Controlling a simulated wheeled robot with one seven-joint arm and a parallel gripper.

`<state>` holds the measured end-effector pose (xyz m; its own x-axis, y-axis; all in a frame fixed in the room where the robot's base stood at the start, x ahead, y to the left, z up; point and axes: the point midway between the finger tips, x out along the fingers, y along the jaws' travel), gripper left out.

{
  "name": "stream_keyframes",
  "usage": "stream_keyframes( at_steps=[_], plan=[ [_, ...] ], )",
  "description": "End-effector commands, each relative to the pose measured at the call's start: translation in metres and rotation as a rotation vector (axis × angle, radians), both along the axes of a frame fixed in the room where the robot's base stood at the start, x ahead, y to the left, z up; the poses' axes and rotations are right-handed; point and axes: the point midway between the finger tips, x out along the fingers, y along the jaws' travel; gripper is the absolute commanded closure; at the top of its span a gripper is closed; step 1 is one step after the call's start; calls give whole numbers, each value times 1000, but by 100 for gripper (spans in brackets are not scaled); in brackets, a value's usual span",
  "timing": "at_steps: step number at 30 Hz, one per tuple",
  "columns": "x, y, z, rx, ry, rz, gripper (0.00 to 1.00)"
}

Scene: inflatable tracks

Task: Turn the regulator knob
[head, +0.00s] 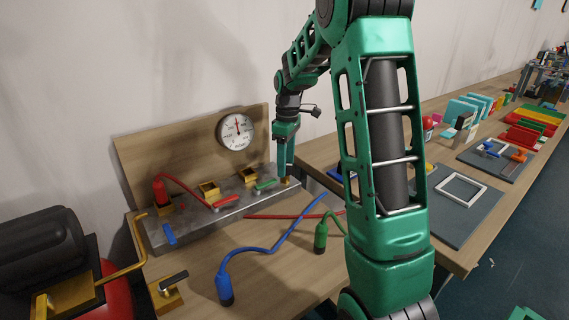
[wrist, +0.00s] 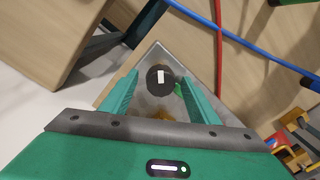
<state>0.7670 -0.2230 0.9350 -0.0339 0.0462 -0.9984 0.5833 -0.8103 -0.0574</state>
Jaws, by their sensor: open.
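The regulator knob, a dark round disc with a white mark (wrist: 160,80), shows in the wrist view near the corner of a grey metal block. It lies between the two green fingers of my open gripper (wrist: 158,92) in that view; I cannot tell whether they touch it. In the head view my gripper (head: 286,172) points down at the right end of the grey metal block (head: 200,232). The knob is hidden there behind the fingers. A round pressure gauge (head: 236,130) is on the wooden backboard, to the left of my gripper.
Blue (head: 265,248) and green (head: 321,236) hoses lie on the table in front. A black-and-red machine (head: 45,255) stands at left.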

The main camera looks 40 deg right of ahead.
Motion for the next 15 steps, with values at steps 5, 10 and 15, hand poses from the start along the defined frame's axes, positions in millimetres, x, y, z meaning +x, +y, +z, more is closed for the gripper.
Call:
stream_keyframes(
  at_steps=[5, 10, 15],
  plan=[
    [0, 0, 0, 0, 0, 0, 59],
    [0, 0, 0, 0, 0, 0, 86],
    [0, 0, 0, -1, -1, -9, 86]
  ],
)
